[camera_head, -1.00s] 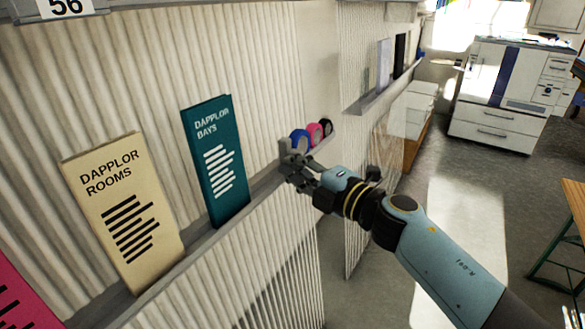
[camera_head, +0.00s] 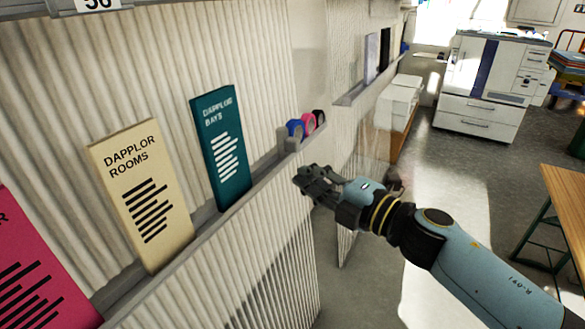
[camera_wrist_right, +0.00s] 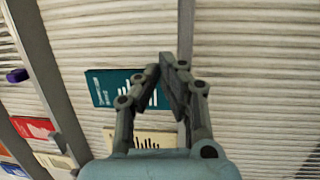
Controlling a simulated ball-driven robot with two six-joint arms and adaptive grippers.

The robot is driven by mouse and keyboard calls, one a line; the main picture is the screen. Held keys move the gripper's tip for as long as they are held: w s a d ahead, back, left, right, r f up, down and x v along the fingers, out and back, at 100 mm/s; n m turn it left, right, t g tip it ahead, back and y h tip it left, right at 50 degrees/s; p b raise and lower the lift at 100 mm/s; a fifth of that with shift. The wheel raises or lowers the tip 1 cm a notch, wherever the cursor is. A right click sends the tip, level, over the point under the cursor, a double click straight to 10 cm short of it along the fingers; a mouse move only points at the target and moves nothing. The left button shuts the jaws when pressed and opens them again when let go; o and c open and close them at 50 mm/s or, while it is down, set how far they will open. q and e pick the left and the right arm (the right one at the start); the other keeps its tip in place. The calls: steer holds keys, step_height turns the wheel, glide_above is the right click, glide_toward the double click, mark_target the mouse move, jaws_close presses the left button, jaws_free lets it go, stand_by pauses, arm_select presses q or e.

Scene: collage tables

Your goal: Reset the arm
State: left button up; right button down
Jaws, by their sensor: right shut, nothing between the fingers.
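My right gripper (camera_head: 308,182) is shut and empty in the head view. It hangs in the air in front of the ledge (camera_head: 262,162), apart from it, with my blue arm reaching in from the lower right. In the right wrist view the gripper's fingertips (camera_wrist_right: 168,66) are together, in front of the corrugated wall, and partly cover the teal book. My left gripper is not in view.
A printer (camera_head: 490,80) and wooden table (camera_head: 562,190) stand right. Floor between is open.

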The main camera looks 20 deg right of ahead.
steer(key=s+d+f+m+g+h, duration=0.25)
steer(key=s+f+m, duration=0.35)
steer(key=f, duration=0.5)
steer(key=s+d+f+m+g+h, duration=0.25)
steer(key=s+f, duration=0.45)
steer(key=f, duration=0.5)
steer(key=s+d+f+m+g+h, duration=0.25)
steer(key=s+f+m, duration=0.35)
steer(key=f, duration=0.5)
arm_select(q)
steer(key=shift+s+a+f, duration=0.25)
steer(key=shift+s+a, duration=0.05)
arm_select(e)
steer(key=s+f+m+g, duration=0.4)
steer(key=s+f, duration=0.2)
steer(key=s, duration=0.8)
steer(key=s+d+f+m+g, duration=0.1)
steer(key=s+f+m+g, duration=0.3)
steer(key=s, duration=1.1)
step_height(320, 180, down, 4)
steer(key=shift+r+h, duration=0.25)
steer(key=shift+h, duration=0.1)
